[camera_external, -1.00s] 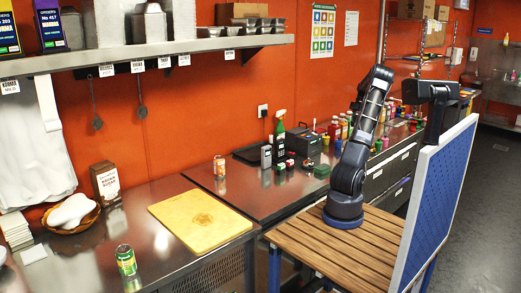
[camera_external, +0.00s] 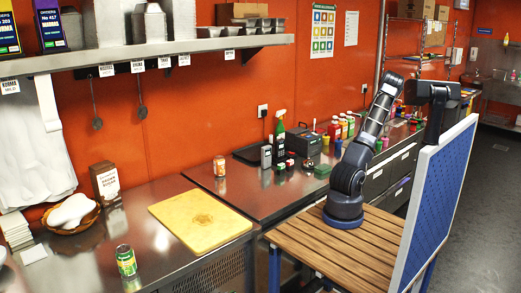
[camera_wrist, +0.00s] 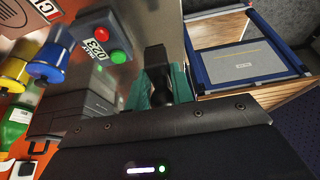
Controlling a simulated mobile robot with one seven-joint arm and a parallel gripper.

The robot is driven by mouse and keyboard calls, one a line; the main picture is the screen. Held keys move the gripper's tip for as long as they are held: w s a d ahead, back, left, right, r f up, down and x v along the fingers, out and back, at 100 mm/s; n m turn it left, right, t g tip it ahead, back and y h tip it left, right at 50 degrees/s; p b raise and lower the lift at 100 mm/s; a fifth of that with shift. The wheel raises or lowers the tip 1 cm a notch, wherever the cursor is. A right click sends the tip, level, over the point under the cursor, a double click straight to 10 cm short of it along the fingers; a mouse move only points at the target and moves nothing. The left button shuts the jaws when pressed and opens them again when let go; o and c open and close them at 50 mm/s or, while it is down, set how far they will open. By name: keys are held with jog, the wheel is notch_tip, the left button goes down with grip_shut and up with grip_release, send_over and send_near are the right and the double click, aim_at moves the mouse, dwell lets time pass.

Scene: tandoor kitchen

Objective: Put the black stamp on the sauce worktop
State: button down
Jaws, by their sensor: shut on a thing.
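In the wrist view my gripper (camera_wrist: 160,88) is shut on the black stamp (camera_wrist: 157,66), a dark upright shape between the teal fingers. Its lower end is hidden, so I cannot tell how far it is from the surface behind. In the external view my arm reaches up and away from the camera, and both gripper and stamp are hidden. A steel worktop (camera_external: 255,193) runs along the orange wall, with sauce bottles (camera_external: 343,125) towards its far end. I cannot tell for certain which stretch is the sauce worktop.
In the external view a spray bottle (camera_external: 279,135), black box (camera_external: 304,141) and cutting board (camera_external: 203,221) stand along the counter.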

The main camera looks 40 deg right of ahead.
jog(key=shift+f, duration=4.15)
jog(key=shift+f, duration=0.1)
jog(key=c, duration=1.2)
grip_release()
